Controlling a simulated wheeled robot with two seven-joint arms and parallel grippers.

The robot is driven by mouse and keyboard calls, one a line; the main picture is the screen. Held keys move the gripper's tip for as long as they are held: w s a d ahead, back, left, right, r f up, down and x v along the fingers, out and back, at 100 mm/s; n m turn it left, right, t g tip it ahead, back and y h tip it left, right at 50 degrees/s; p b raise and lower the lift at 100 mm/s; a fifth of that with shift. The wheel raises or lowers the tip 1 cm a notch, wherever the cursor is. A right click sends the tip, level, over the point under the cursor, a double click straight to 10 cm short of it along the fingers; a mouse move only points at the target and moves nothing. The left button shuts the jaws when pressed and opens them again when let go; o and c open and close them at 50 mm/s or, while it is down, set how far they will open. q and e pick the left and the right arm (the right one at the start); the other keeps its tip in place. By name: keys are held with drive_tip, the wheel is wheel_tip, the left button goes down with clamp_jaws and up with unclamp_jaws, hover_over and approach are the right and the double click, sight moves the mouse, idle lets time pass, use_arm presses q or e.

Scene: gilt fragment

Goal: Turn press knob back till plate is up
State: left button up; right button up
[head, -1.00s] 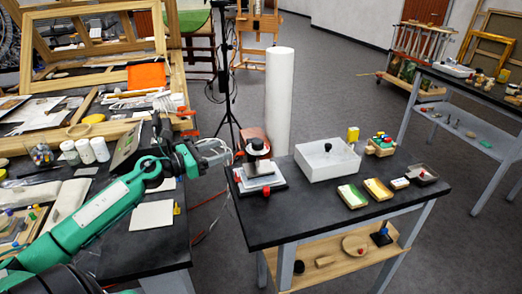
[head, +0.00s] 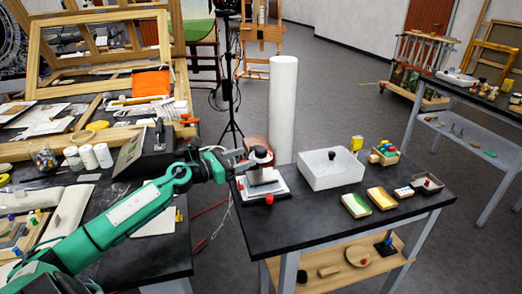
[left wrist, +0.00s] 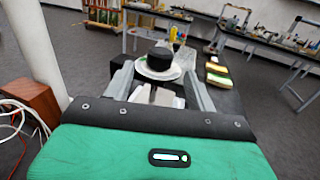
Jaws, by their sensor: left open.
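The small press stands at the left end of the black table, with a dark base, a pale plate (head: 264,189) and a red ball (head: 269,199) at its front. My left gripper (head: 248,160) is at the press's left side, close to the knob. In the left wrist view its fingers (left wrist: 160,80) are apart, with the knob and disc ahead between them. I cannot tell whether they touch. The plate's height is partly hidden. My right gripper is not visible.
A white box (head: 330,171) stands right of the press, with yellow-topped blocks (head: 382,198) and a small dark tray (head: 427,184) beyond. A tall white cylinder (head: 283,105) rises behind the table. A cluttered workbench lies left, with a gap of floor between.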

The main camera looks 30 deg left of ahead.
sight(256, 153)
use_arm(q)
drive_tip(key=p+x, duration=0.1)
drive_tip(key=x, duration=0.6)
drive_tip(key=shift+p, duration=0.4)
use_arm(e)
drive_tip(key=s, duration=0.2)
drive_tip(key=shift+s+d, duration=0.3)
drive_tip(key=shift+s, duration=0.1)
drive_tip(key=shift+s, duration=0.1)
use_arm(q)
drive_tip(key=c, duration=1)
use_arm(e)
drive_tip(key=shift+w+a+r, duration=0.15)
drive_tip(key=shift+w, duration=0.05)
